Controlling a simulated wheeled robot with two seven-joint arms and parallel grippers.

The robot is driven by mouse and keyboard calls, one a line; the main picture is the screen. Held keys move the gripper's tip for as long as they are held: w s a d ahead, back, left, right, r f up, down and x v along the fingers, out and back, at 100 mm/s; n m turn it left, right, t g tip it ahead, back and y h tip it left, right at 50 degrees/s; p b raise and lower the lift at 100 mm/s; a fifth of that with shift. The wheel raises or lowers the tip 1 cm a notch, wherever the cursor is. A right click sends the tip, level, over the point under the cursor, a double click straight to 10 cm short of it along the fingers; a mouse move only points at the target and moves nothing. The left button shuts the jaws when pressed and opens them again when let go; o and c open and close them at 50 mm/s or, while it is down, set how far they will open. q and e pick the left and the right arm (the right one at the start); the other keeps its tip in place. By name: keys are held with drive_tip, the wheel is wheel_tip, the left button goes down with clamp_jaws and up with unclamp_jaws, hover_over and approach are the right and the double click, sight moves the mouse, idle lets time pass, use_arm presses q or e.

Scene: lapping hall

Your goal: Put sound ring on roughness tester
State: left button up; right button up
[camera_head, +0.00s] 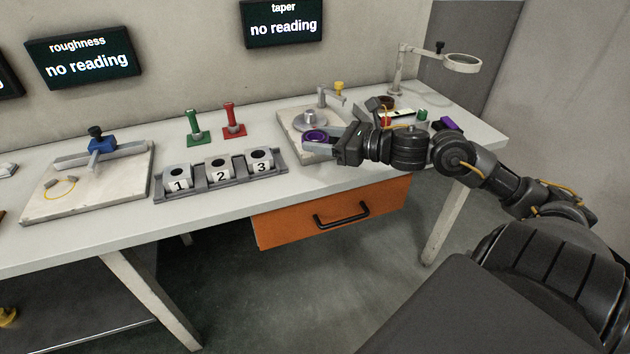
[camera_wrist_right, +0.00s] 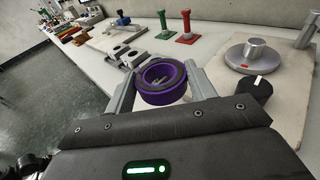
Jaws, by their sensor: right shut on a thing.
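In the right wrist view the ring (camera_wrist_right: 161,94) sits squarely between the fingertips, raised off the table. The roughness tester (camera_head: 112,182) is the pale plate under the roughness screen, at the left of the bench. It carries a blue carriage (camera_head: 102,145) on a grey bar and a yellow loop. My right gripper is well to the right of it, by the taper plate. My left gripper is in neither view.
A rack (camera_head: 220,178) with blocks numbered 1, 2 and 3 stands between tester and gripper. Behind it are green (camera_head: 195,128) and red (camera_head: 234,122) posts. The taper plate (camera_head: 292,117) is beside my gripper. The roughness screen (camera_head: 83,58) reads "no reading". An orange drawer (camera_head: 290,228) hangs below.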

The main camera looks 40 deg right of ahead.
hover_over(321, 179)
wheel_tip(321, 179, down, 5)
drive_tip(key=shift+f, duration=0.1)
wheel_tip(321, 179, down, 4)
drive_tip(key=shift+f+b, duration=0.1)
drive_tip(key=shift+b, duration=0.3)
drive_tip(key=shift+f, duration=0.15)
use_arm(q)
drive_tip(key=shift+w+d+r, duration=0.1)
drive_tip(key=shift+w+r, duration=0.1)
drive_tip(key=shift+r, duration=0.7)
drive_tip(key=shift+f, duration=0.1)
use_arm(e)
drive_tip(key=shift+f, duration=0.1)
